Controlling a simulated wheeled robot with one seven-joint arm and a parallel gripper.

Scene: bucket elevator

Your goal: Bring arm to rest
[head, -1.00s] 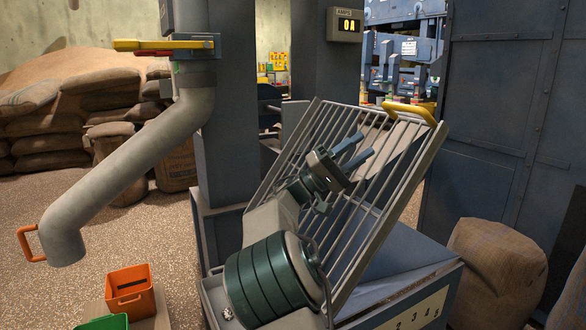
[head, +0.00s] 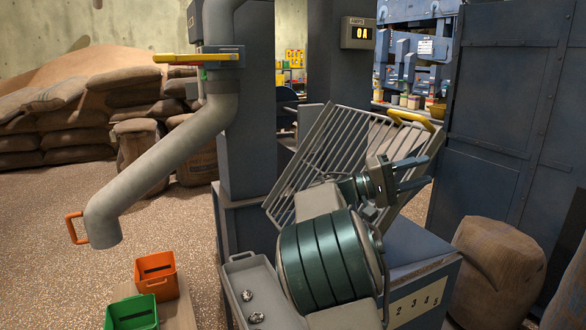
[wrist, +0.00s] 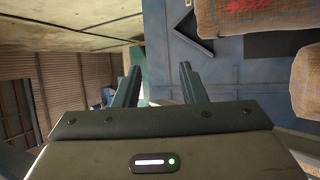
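My gripper (head: 412,174) is in front of the tilted grey grate (head: 335,150) in the head view, with its fingers pointing right. The two fingers stand apart, with nothing between them. In the wrist view my gripper (wrist: 158,84) also shows open and empty. My green and grey arm rises from the bottom of the head view and hides part of the grate and the blue box beneath it.
A grey spout pipe (head: 165,160) with an orange handle hangs at left. Orange (head: 154,276) and green (head: 132,313) bins stand below it. A grey tray (head: 255,290) holds small metal pieces. A sack (head: 495,270) stands at right by a blue steel panel (head: 510,110).

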